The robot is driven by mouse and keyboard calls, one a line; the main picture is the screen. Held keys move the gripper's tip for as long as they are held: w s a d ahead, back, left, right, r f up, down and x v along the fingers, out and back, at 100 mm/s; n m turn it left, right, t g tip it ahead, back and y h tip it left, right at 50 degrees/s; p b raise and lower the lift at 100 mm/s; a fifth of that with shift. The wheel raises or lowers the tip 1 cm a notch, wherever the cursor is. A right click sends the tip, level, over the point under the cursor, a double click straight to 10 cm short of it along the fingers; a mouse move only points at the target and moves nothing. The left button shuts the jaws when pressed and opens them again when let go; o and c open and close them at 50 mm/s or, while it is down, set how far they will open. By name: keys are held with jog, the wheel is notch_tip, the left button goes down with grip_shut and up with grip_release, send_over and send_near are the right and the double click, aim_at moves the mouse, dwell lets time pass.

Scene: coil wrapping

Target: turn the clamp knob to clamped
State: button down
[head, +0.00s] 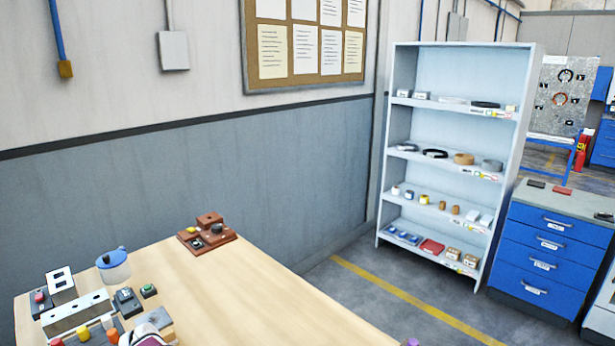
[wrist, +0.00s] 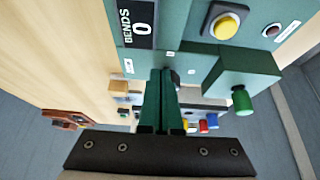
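In the wrist view my gripper (wrist: 165,75) reaches up the middle with its two fingers close together and nothing visible between them. Its tips are in front of or near the lower edge of a green panel (wrist: 178,30); I cannot tell whether they touch it. A green knob (wrist: 241,98) sticks out of a green box at the right, apart from the fingers. No readable label marks a clamp knob, so I cannot tell which one it is. In the head view a brown fixture (head: 207,241) with a dark round knob (head: 216,228) stands on the table; my gripper is not clearly visible there.
In the head view several small devices crowd the table's left end, with a blue-lidded jar (head: 115,268). The wooden table (head: 255,295) is clear toward the right.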

jog(key=shift+s+d+r, duration=0.1)
jog(key=shift+s+d, duration=0.05)
jog(key=shift+d, duration=0.15)
notch_tip(320, 180, up, 6)
jog(key=shift+f, duration=0.1)
jog(key=f, duration=0.2)
jog(key=s+a+f, duration=0.1)
jog(key=f, duration=0.1)
jog(key=a+f, duration=0.1)
jog(key=f, duration=0.1)
jog(key=shift+s+a, duration=0.1)
jog(key=shift+s, duration=0.3)
jog(key=shift+w+a, duration=0.1)
jog(key=shift+w, duration=0.15)
dwell(0.6)
